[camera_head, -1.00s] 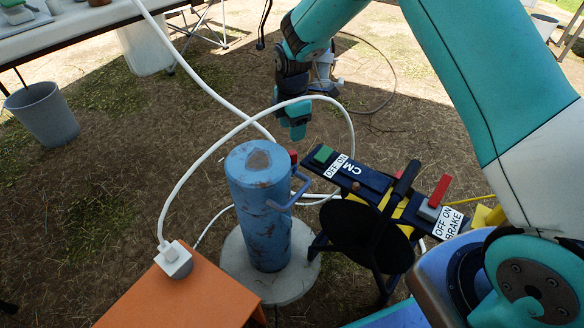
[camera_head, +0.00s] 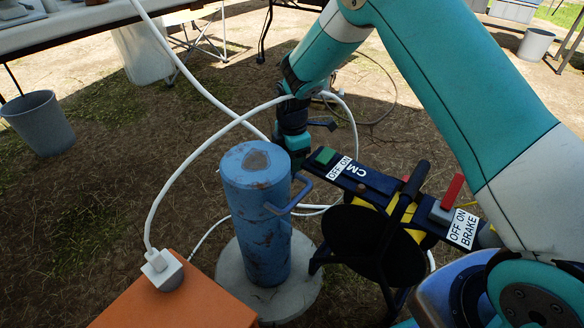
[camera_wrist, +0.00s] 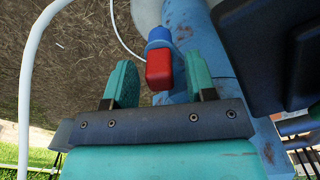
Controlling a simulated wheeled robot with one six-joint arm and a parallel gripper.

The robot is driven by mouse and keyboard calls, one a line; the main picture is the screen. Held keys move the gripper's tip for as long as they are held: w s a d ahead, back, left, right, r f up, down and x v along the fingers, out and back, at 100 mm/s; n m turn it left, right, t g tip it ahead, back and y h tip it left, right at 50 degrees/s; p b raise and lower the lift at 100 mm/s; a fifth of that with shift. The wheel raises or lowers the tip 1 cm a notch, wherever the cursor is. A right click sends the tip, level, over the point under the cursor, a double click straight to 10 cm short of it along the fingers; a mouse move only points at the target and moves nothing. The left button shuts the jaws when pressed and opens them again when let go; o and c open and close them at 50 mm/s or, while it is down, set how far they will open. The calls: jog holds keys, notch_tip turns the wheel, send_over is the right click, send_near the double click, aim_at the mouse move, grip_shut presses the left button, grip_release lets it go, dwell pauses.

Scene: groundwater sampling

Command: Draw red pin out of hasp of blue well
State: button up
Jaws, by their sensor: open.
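The blue well (camera_head: 260,215) is an upright worn blue cylinder with a side handle, standing on a round pale pad. In the wrist view its blue wall (camera_wrist: 187,22) runs along the top. The red pin (camera_wrist: 159,70) has a block-shaped red head in front of a blue collar, the hasp (camera_wrist: 158,38). My gripper (camera_wrist: 160,78) is open, with one green finger on each side of the red head and visible gaps. Nothing is held. In the head view my gripper (camera_head: 297,158) points down behind the well's upper right side, and the pin is hidden there.
A reel with a dark control panel (camera_head: 375,190) stands close on the right of the well. A white hose (camera_head: 180,180) loops over the well area from an orange box (camera_head: 180,298). A grey bucket (camera_head: 42,122) is far left.

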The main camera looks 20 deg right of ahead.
jog(key=shift+c, duration=0.2)
jog(key=c, duration=0.8)
jog(key=shift+r, duration=0.15)
jog(key=shift+r+p, duration=3.85)
jog(key=shift+r, duration=0.1)
